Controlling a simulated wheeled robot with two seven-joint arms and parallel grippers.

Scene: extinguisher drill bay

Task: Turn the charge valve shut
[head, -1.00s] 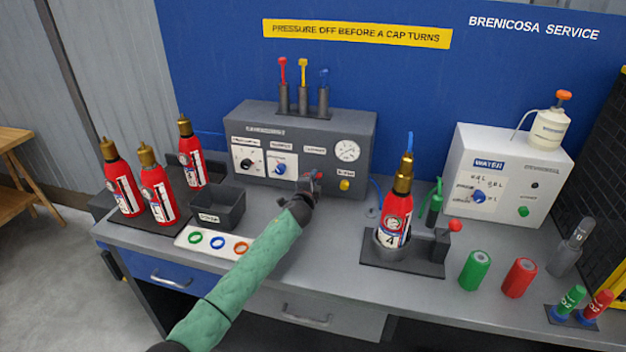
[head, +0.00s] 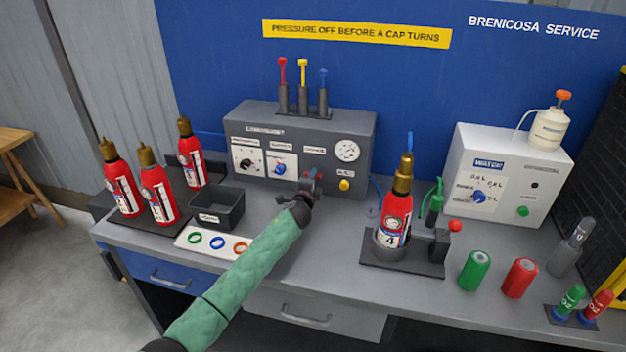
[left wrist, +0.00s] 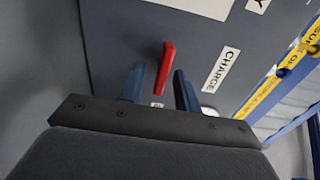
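The charge valve shows as a red lever (left wrist: 166,66) on the grey panel in the left wrist view, beside a white CHARGE label (left wrist: 222,69). My left gripper (left wrist: 158,72) has its two blue fingers apart, one on each side of the lever, with visible gaps. I cannot tell whether a finger touches it. In the head view my left gripper (head: 313,179) is at the lower right front of the grey panel box (head: 262,189), and largely hides the valve. My right gripper is not in view.
A round gauge (head: 347,150) and a yellow button (head: 344,185) are close to the gripper. An extinguisher (head: 396,214) with a blue hose stands in a holder to the right. A black tray (head: 218,208) and a ring card (head: 218,242) lie left of my arm.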

